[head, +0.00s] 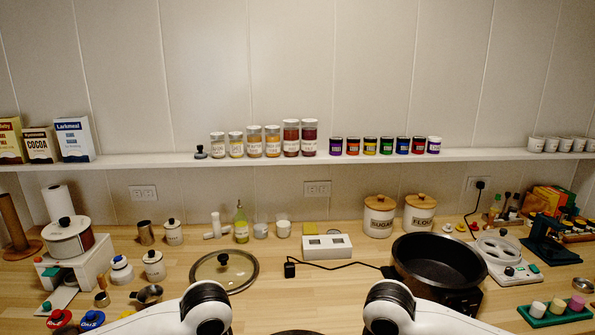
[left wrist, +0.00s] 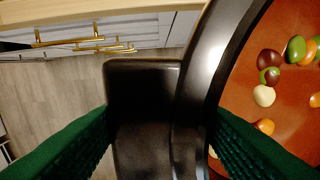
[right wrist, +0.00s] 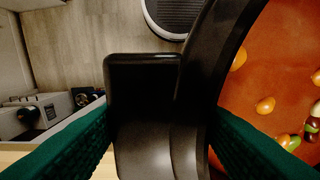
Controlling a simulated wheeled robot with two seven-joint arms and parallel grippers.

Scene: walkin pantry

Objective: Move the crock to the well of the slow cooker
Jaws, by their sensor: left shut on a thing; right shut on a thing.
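The crock is dark and glossy, with orange-red contents and several coloured round pieces inside. Its rim (left wrist: 205,70) and one handle show in the left wrist view, and its other handle (right wrist: 142,85) shows in the right wrist view. My left gripper (left wrist: 160,145) is shut on one handle, and my right gripper (right wrist: 160,145) is shut on the other. In the head view only a dark sliver of the crock (head: 285,332) shows at the bottom edge between my arms. The black slow cooker (head: 462,300) stands on the counter at right; its round well looks empty.
A glass lid (head: 224,270) lies on the counter left of centre. Drawers (left wrist: 130,35) and floor show below.

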